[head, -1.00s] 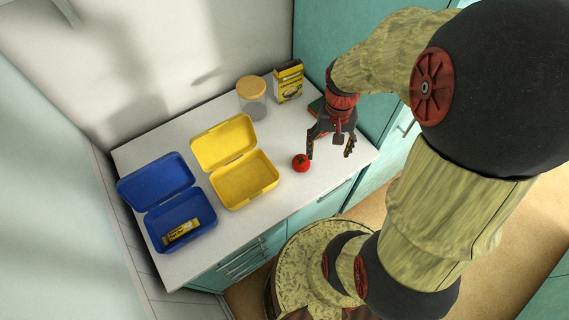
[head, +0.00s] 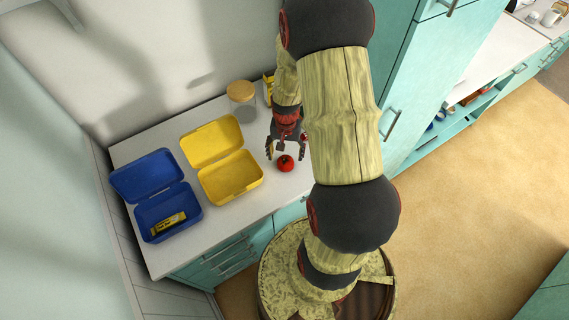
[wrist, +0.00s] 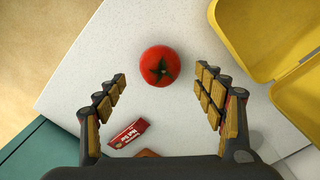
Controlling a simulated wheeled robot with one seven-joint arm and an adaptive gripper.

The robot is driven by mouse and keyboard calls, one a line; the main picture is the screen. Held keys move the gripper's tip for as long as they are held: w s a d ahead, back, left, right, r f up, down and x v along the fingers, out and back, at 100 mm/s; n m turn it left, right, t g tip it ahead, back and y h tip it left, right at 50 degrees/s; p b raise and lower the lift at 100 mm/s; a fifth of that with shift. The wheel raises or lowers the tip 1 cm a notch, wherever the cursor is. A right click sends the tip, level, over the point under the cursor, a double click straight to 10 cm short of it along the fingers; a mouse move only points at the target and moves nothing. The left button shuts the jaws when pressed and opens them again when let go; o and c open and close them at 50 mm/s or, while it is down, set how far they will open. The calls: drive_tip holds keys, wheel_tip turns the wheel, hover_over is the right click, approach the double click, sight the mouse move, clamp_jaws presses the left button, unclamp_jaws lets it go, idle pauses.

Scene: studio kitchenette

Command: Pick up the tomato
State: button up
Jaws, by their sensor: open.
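The red tomato (head: 285,163) sits on the white counter, to the right of the yellow lunch box. In the wrist view the tomato (wrist: 160,66), with its green stem star, lies beyond the fingertips, roughly centred between them. My gripper (head: 286,152) is open and empty just behind the tomato in the head view. Its two fingers (wrist: 162,80) spread on either side in the wrist view, apart from the tomato.
An open yellow lunch box (head: 230,179) and an open blue box (head: 168,213) holding a yellow packet (head: 168,224) stand to the left. A jar (head: 242,101) stands behind. A red-and-white packet (wrist: 128,134) lies near my left finger in the wrist view.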

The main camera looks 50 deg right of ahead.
sight(285, 160)
wheel_tip(285, 160, down, 5)
drive_tip(key=shift+a+f, duration=0.1)
drive_tip(key=shift+a, duration=0.05)
drive_tip(key=c, duration=1.3)
